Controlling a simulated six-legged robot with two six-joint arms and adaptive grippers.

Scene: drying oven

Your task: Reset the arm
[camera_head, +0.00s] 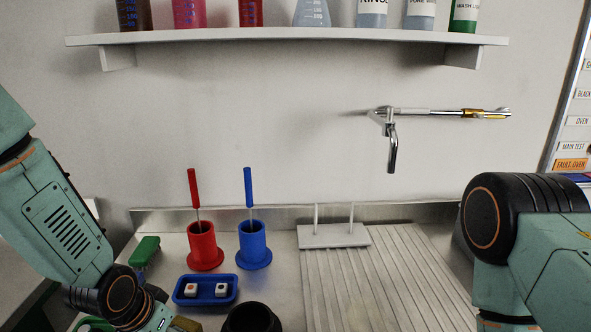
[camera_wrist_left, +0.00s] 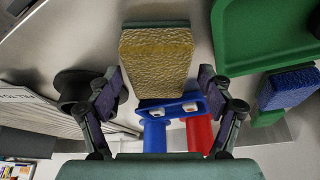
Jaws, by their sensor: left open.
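My left arm (camera_head: 60,215) comes in from the left in the head view and bends down to the bottom edge. The left gripper's jaws are cut off there. In the left wrist view my left gripper (camera_wrist_left: 160,75) is open, its two dark fingers apart. A yellow-brown sponge with green backing (camera_wrist_left: 156,62) shows beyond and between the fingertips; I see no contact. My right arm (camera_head: 545,250) is at the right edge of the head view, and its gripper is out of frame.
A red holder (camera_head: 205,247) and a blue holder (camera_head: 254,245) with tools stand behind a blue tray (camera_head: 206,290). A black cup (camera_head: 250,318) is in front. A ribbed drainboard (camera_head: 385,285) and small rack (camera_head: 334,236) lie right. A tap (camera_head: 392,145) and bottle shelf (camera_head: 285,38) are above.

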